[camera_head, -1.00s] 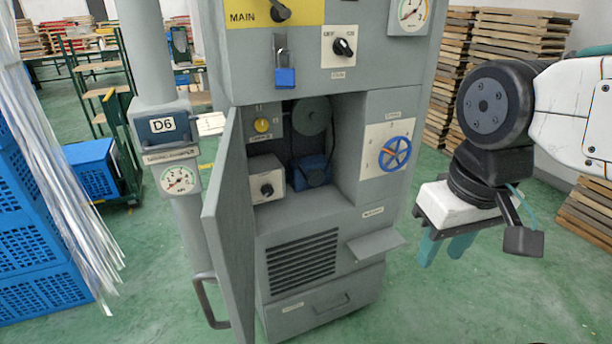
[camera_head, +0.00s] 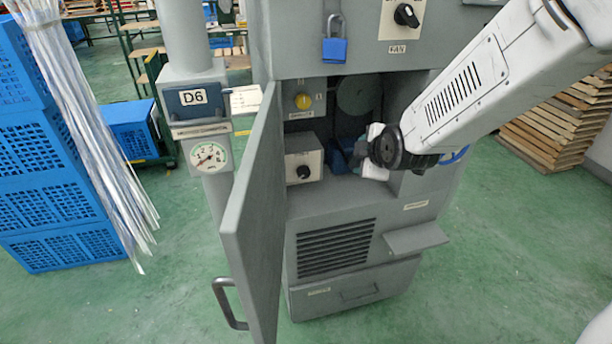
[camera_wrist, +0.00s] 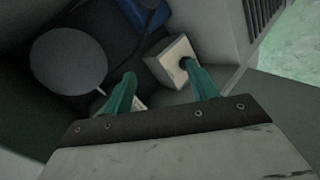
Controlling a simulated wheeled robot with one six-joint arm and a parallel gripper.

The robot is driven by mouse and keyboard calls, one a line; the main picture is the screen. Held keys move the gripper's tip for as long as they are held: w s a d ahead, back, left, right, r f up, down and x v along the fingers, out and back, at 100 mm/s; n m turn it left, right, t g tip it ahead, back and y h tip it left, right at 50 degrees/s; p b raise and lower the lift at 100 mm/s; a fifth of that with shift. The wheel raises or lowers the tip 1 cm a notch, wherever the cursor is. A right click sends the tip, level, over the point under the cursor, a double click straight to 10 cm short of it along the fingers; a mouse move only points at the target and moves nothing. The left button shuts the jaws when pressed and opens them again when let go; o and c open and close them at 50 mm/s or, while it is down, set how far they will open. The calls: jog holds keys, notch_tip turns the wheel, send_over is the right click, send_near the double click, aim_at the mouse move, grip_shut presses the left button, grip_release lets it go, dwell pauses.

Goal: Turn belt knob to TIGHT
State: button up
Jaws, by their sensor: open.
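A black knob (camera_head: 303,172) sits on the front of a small cream box (camera_head: 291,162) inside the open cabinet bay; I take it for the belt knob, but its label is not readable. In the wrist view the same knob (camera_wrist: 184,62) and box (camera_wrist: 165,68) show near the fingertips. My gripper (camera_wrist: 159,70) is open, its two teal fingers apart and nothing held. The right fingertip overlaps the knob in the picture; contact cannot be told. In the head view my wrist is inside the bay, right of the box, and the fingers are hard to see.
The grey cabinet door (camera_head: 252,220) stands open at the bay's left. A grey disc (camera_head: 356,95) and blue motor (camera_head: 338,160) are inside at the back; the disc shows in the wrist view (camera_wrist: 68,60). A yellow knob (camera_head: 303,101) is above the box. A blue padlock (camera_head: 334,48) hangs above.

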jog(key=w+a+f+n+t, duration=0.3)
jog(key=w+a+f+n, duration=0.2)
jog(key=a+f+n, duration=0.25)
jog(key=n+t+y, duration=0.2)
jog(key=n+t, duration=0.2)
jog(key=n, duration=0.3)
send_near(305, 174)
jog(key=shift+w+f+m, duration=0.1)
jog(key=shift+w+m, duration=0.15)
jog(key=shift+w, duration=0.55)
jog(key=x, duration=0.7)
jog(key=shift+w+a, duration=0.2)
jog(key=shift+w, duration=0.05)
jog(key=c, duration=1)
